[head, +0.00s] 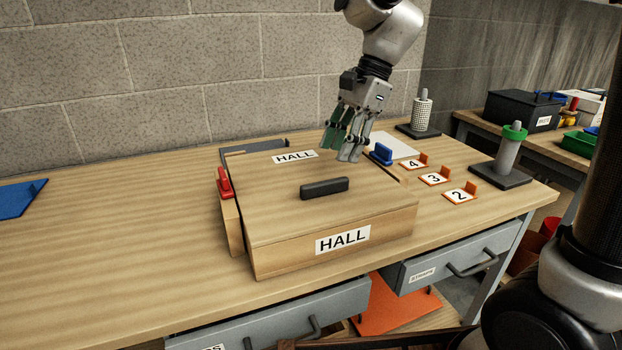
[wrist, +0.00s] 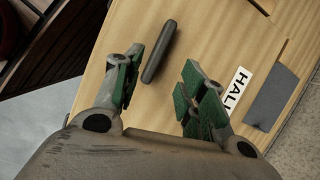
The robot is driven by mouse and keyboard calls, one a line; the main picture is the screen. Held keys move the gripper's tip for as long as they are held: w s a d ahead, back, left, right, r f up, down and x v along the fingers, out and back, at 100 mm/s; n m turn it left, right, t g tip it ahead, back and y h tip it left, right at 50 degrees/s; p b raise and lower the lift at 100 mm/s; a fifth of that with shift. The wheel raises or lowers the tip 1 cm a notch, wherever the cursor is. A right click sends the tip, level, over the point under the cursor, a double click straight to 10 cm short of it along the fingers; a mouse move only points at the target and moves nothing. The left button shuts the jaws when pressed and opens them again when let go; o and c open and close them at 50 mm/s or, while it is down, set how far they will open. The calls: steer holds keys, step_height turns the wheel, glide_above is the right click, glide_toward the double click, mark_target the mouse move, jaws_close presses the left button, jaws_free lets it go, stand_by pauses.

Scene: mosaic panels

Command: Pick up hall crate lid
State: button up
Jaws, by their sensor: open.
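The hall crate lid (head: 265,200) is a flat wooden panel on top of the wooden hall crate (head: 280,258). It has a dark bar handle (head: 324,188) and a white HALL label (head: 295,157). My gripper (head: 348,150) is open and empty above the far right part of the lid, behind the handle. In the wrist view, the lid (wrist: 205,45) lies below my gripper (wrist: 160,95), and the handle (wrist: 159,51) shows beyond the fingertips, nearer the left finger. The handle is not between the pads.
A red clamp (head: 223,184) and a blue clamp (head: 381,154) stand at the crate's sides. Orange numbered markers (head: 436,178) and a post with a green ring (head: 510,150) are to the right. The workbench (head: 110,230) is clear on the left, apart from a blue piece (head: 20,198).

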mark_target(326, 181)
steer(key=shift+s+a+f+m, duration=0.1)
steer(key=shift+s+m, duration=0.1)
steer(key=shift+m, duration=0.8)
steer(key=shift+a+f, duration=0.1)
steer(key=shift+f, duration=0.25)
steer(key=x, duration=0.7)
jaws_close()
